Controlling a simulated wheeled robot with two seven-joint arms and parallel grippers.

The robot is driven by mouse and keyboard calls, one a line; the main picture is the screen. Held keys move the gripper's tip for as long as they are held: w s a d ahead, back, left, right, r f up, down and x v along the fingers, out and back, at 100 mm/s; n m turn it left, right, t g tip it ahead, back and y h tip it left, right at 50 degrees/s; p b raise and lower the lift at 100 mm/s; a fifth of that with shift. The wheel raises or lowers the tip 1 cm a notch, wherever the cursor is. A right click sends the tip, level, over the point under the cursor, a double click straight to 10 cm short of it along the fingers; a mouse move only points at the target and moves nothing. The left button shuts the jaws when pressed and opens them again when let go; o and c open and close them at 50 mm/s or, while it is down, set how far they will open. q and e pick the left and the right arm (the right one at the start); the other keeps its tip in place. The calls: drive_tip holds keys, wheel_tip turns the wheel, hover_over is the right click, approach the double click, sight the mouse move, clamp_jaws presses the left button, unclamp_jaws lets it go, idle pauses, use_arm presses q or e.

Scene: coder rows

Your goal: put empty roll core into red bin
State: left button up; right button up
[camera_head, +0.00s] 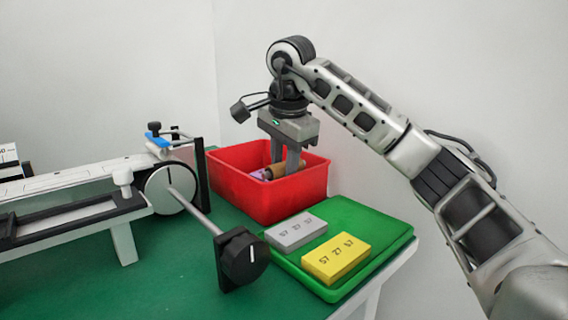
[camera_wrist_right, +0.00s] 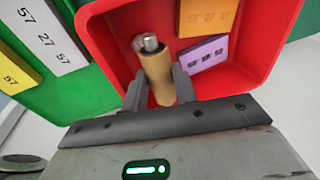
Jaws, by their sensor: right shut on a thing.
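The empty roll core (camera_wrist_right: 157,72) is a tan-brown tube with a grey piece showing at its far end. My right gripper (camera_wrist_right: 158,90) is shut on it, one finger on each side. In the head view the core (camera_head: 272,171) shows partly between the fingers of the right gripper (camera_head: 285,166), which points down into the red bin (camera_head: 296,190). The core is within the bin's opening; whether it touches the bin floor I cannot tell. The red bin (camera_wrist_right: 262,62) also fills much of the wrist view. My left gripper is not in view.
Inside the bin lie a purple box (camera_wrist_right: 203,54) and an orange box (camera_wrist_right: 206,16). A green tray (camera_head: 379,243) in front of it holds a grey box (camera_head: 296,231) and a yellow box (camera_head: 336,260). A white machine (camera_head: 75,182) with a black-knobbed rod (camera_head: 244,258) stands at left.

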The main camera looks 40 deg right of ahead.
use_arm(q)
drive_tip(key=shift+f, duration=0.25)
use_arm(e)
drive_tip(key=shift+f, duration=0.6)
drive_tip(key=o, duration=0.7)
